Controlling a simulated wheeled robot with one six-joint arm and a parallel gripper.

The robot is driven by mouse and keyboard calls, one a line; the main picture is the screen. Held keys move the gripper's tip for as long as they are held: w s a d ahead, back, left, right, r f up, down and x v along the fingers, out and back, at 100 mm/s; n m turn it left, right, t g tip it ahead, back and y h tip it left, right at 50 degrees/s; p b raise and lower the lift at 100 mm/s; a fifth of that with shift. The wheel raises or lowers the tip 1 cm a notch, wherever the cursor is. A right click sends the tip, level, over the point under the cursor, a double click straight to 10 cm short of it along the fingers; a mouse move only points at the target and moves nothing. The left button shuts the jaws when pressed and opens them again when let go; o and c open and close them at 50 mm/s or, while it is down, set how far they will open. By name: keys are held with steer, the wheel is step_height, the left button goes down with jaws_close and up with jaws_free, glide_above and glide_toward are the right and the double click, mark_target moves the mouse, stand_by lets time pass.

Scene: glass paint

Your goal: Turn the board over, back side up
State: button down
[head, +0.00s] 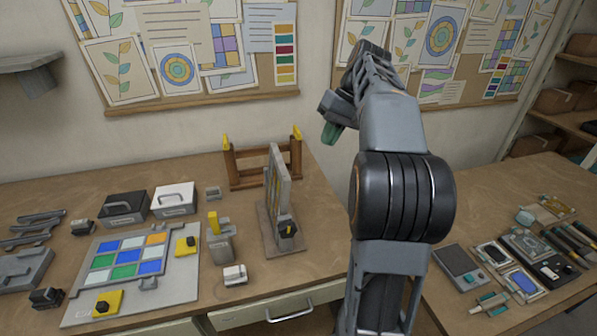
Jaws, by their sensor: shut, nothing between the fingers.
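A flat grey board (187,287) with a grid of blue, green, white and orange panes lies pane side up on the left table. Yellow clamp-like blocks with black knobs sit on it at its front left (107,303) and right edge (186,246). My gripper (331,132) hangs in the air near the wall, above and to the right of the tabletop items. It is shut and empty, well apart from the board. Its fingertips are small and partly hidden by my wrist.
An upright grey panel (278,185) stands in a base right of the board. A wooden frame with yellow tips (262,165) stands behind it. Black (124,207) and white (174,200) boxes sit behind the board. The right table (478,205) holds several small devices.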

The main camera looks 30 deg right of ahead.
steer(key=w+a+f, duration=0.1)
steer(key=a+f, duration=0.6)
steer(key=f, duration=0.1)
steer(key=shift+w+a+f, duration=0.15)
steer(key=shift+w+a, duration=0.05)
steer(key=shift+w, duration=0.15)
stand_by(0.4)
